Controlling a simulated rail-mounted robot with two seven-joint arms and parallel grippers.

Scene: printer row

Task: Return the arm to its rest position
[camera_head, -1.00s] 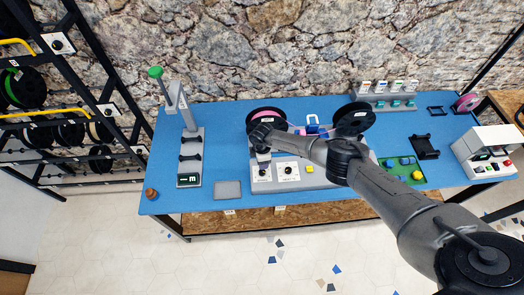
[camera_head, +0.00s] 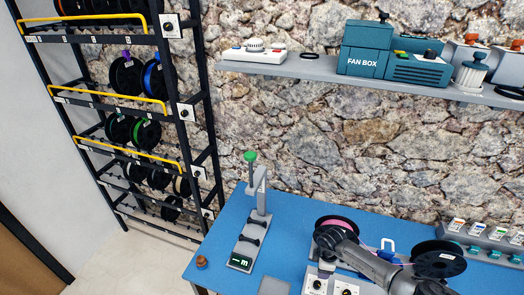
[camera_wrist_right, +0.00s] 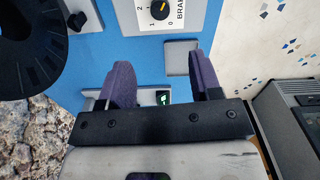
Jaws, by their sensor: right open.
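My right arm reaches in from the lower right in the head view, over the blue bench (camera_head: 225,235). Its hand end hangs at the pink spool (camera_head: 336,222) and the panel with dials (camera_head: 316,285); its fingertips are hard to make out there. In the right wrist view my right gripper (camera_wrist_right: 165,66) is open, with two purple fingers apart and nothing between them. Below it are blue bench top, a grey square plate (camera_wrist_right: 181,58) and a dial panel (camera_wrist_right: 160,14). My left gripper is in neither view.
A stand with a green knob (camera_head: 251,156) rises left of the arm. A black spool (camera_head: 438,260) is beside the arm. A wall shelf (camera_head: 300,67) carries a teal fan box (camera_head: 366,62). A spool rack (camera_head: 193,120) stands at left.

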